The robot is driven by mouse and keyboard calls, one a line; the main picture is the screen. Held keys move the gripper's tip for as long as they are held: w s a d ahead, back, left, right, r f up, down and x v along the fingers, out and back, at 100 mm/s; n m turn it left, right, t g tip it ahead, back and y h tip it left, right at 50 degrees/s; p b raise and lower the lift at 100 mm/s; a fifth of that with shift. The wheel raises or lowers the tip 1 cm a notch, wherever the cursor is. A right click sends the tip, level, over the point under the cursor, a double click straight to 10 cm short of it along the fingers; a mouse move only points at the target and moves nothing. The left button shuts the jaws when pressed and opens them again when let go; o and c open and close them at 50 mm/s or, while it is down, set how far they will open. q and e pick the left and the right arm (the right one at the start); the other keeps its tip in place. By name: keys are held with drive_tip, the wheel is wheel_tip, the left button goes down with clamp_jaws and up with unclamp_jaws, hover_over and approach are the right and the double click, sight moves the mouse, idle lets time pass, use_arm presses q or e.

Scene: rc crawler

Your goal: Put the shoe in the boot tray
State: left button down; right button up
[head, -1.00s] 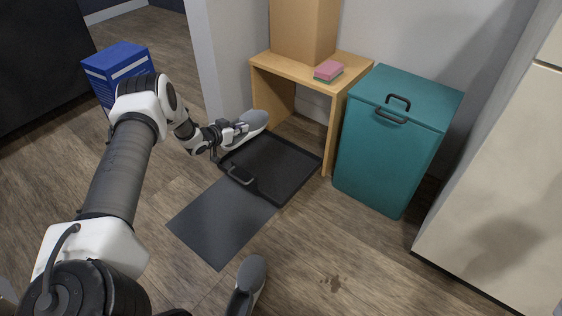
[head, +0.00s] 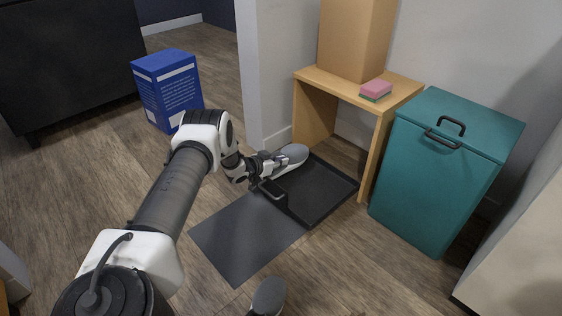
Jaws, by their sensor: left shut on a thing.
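My left gripper (head: 273,163) is shut on a grey shoe (head: 292,155) with a pale sole. The shoe is at the far left side of the black boot tray (head: 326,192), overlapping its edge in the picture. I cannot tell whether it touches the tray or hangs just above it. The tray is low-rimmed, with a dark handle at its near left side, and looks empty otherwise.
A dark mat (head: 245,235) lies in front of the tray. A wooden side table (head: 340,85) with a cardboard box (head: 355,40) and sponge (head: 376,89) stands behind it. A teal bin (head: 435,185) stands right. A blue box (head: 168,88) stands left on open floor.

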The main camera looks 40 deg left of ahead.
use_arm(q)
drive_tip(key=shift+f, duration=0.35)
drive_tip(key=c, duration=1.3)
unclamp_jaws()
drive_tip(key=shift+s+f, duration=0.1)
drive_tip(key=shift+f, duration=0.05)
drive_tip(key=shift+r, duration=0.3)
drive_tip(key=p+v, duration=0.8)
drive_tip(key=v, duration=0.4)
drive_tip(key=shift+r, duration=0.3)
use_arm(e)
wheel_tip(320, 180, up, 8)
drive_tip(key=s, duration=0.2)
drive_tip(key=shift+s+r+g, duration=0.15)
drive_tip(key=shift+s+g, duration=0.05)
drive_tip(key=shift+g, duration=0.2)
